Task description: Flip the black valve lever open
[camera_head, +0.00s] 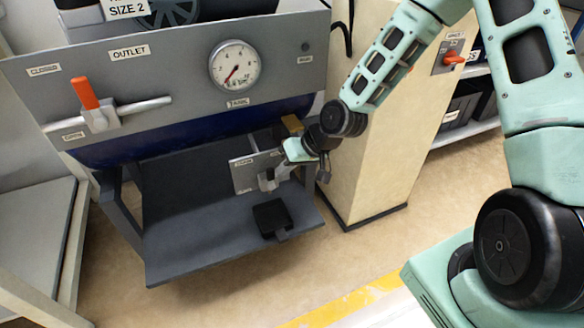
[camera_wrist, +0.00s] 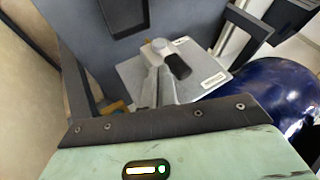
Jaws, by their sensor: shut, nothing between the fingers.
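The black valve lever (camera_wrist: 178,66) shows in the wrist view as a short black grip. It is joined to a round grey pivot on a light grey plate (camera_wrist: 205,58) with small labels, too small to read surely. My gripper (camera_wrist: 158,82) is shut and empty, its grey fingers close beside the lever and pivot; I cannot tell whether they touch. In the head view my gripper (camera_head: 274,172) reaches in from the right, in front of the labelled plate (camera_head: 243,178). There the hand and fingers hide most of the valve, and the lever cannot be made out.
A dark grey shelf (camera_head: 180,235) carries a black square pad (camera_head: 272,215). Above are a pressure gauge (camera_head: 234,66) and an orange-handled outlet lever (camera_head: 85,92). A blue drum (camera_wrist: 275,98) lies close to the hand. A beige cabinet (camera_head: 385,130) stands right of the shelf.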

